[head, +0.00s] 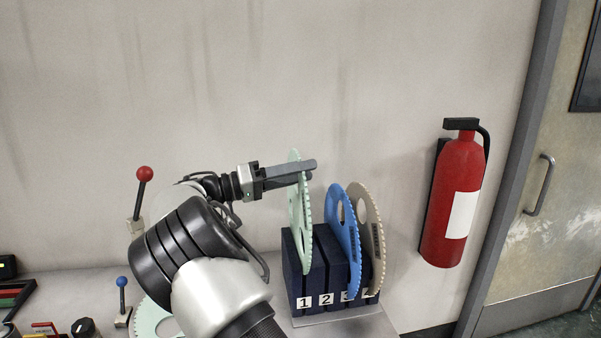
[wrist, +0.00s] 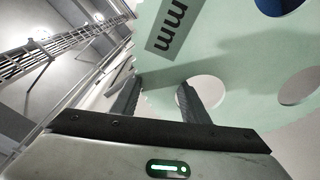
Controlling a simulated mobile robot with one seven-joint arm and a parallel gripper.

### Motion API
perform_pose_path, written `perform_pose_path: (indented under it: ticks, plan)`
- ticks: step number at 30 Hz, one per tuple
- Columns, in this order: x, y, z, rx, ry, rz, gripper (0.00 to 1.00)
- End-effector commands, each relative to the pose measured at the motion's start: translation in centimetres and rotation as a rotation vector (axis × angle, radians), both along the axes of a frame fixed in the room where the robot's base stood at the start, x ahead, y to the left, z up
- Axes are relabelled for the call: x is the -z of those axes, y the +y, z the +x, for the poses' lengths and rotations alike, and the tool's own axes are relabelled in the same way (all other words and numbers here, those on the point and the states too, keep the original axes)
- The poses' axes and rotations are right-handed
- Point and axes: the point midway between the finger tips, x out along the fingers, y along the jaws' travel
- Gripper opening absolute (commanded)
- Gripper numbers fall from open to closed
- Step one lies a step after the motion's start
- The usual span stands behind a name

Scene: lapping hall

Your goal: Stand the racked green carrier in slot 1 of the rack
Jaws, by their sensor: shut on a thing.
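The green carrier (head: 299,225) is a thin pale green toothed disc, upright at the left end of the dark blue rack (head: 328,270), above the label 1. Its lower part is between the rack's walls in line with slot 1; I cannot tell whether it touches the bottom. It stands higher than the blue carrier. My gripper (head: 308,172) is shut on its upper part, coming from the left. In the wrist view the green carrier (wrist: 225,55) fills the upper right, with a grey label, round holes and my gripper's fingers (wrist: 160,100) at its edge.
A blue carrier (head: 342,225) covers label 3 and a brown carrier (head: 369,230) stands right of it. Slot 2 looks empty. Another pale green toothed disc (head: 148,318) lies behind my arm, near red (head: 145,174) and blue (head: 122,282) knobbed levers. A fire extinguisher (head: 456,200) hangs right.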

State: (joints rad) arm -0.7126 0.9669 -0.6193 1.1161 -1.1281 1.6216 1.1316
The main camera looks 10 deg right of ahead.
Motion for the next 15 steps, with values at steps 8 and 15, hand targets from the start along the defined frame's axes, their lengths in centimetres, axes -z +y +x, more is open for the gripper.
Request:
perform_pose_path:
  ticks: [8,15]
  plan:
    - [0.5,0.0,0.0,0.000,-0.004,-0.003,0.00]
    - [1.0,0.0,0.0,0.000,-0.004,-0.003,0.00]
